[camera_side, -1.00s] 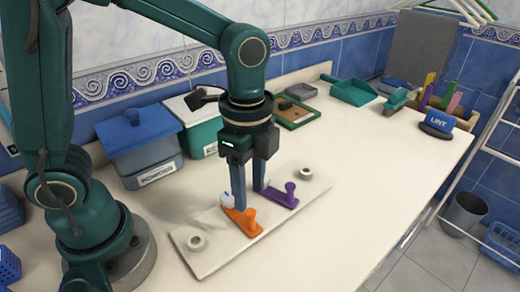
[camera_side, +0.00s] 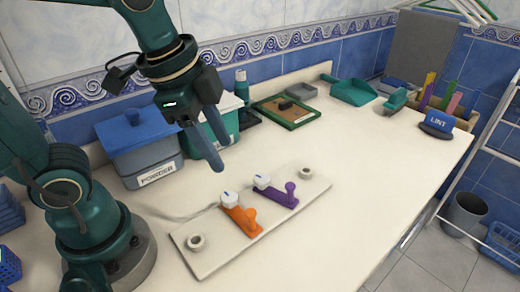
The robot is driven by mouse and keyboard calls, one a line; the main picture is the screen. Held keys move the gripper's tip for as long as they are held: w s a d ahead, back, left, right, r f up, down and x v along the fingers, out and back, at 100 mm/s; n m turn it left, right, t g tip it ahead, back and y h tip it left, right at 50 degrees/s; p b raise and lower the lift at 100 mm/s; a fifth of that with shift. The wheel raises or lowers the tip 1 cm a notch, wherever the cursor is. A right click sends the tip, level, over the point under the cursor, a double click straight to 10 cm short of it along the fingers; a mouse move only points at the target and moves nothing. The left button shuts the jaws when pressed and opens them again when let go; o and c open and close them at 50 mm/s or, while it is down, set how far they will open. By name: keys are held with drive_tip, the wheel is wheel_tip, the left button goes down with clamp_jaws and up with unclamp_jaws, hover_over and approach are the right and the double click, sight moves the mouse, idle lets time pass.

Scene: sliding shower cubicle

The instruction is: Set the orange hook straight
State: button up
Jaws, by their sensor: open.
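The orange hook (camera_side: 241,217) lies on a pale board (camera_side: 212,258) on the counter. It runs from a white round knob at its upper left to a rounded knob at its lower right. A purple hook (camera_side: 277,194) with its own white knob lies beside it to the right, at a slightly different angle. My gripper (camera_side: 221,156) is open and empty, raised above and behind the board, tilted, with its fingers pointing down and right. It is apart from both hooks.
Behind stand a blue POWDER box (camera_side: 140,148) and a green container (camera_side: 208,138). A framed board (camera_side: 287,111) and a green dustpan (camera_side: 354,90) lie farther back. The counter right of the board is clear.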

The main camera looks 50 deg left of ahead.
drive_tip(key=shift+s+a+f+n+t, duration=0.3)
drive_tip(key=shift+s+n, duration=0.4)
drive_tip(key=shift+n, duration=0.9)
drive_tip(key=shift+s+a+f+n+t, duration=0.1)
drive_tip(key=shift+s+a+n+t, duration=0.45)
drive_tip(key=shift+n, duration=1.05)
drive_tip(key=shift+s+a+f+n+t, duration=0.2)
drive_tip(key=shift+s+n, duration=0.6)
drive_tip(key=shift+n, duration=0.8)
